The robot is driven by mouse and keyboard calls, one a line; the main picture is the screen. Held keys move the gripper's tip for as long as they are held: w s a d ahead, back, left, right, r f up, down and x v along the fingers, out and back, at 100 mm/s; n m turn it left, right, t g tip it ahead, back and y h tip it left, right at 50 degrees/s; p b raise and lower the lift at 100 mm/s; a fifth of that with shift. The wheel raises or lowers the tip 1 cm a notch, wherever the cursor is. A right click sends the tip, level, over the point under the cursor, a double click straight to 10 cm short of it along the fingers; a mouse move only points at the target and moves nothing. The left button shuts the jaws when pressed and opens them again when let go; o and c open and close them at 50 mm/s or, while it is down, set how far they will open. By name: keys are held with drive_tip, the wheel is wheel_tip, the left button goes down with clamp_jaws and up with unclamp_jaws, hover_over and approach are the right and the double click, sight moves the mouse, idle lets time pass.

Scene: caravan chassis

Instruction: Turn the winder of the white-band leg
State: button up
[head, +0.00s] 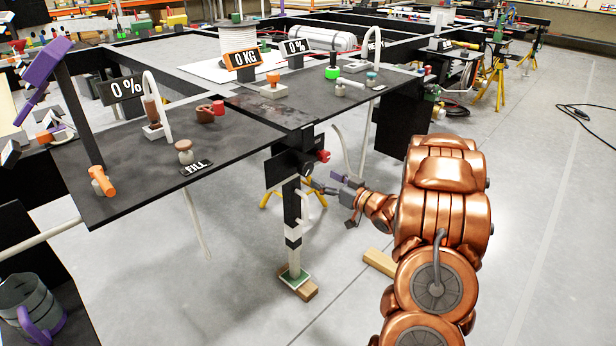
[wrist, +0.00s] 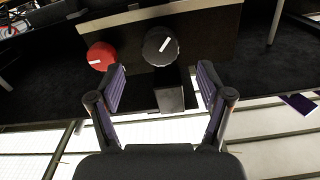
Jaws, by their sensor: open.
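The white-band leg (head: 292,215) stands upright below the chassis corner in the head view, black with a white band (head: 293,236) and a green-edged foot on a wooden block. A black round knob with a white mark (wrist: 160,46), seemingly the winder, shows in the wrist view. A red knob with a white mark (wrist: 101,56) is to its left; it also shows in the head view (head: 323,156). My gripper (wrist: 161,85) is open and empty, its fingers apart below the black knob, not around it. In the head view my gripper (head: 335,187) is just right of the leg's top.
The dark worktop (head: 240,150) with a FILL label and several fittings lies above and left of the leg. A yellow stand (head: 318,193) is behind the leg. A wooden block (head: 380,262) lies on the floor nearby.

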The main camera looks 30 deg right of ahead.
sight(309, 171)
drive_tip(key=shift+b+x, duration=0.85)
drive_tip(key=shift+x, duration=2.95)
drive_tip(key=c, duration=1.2)
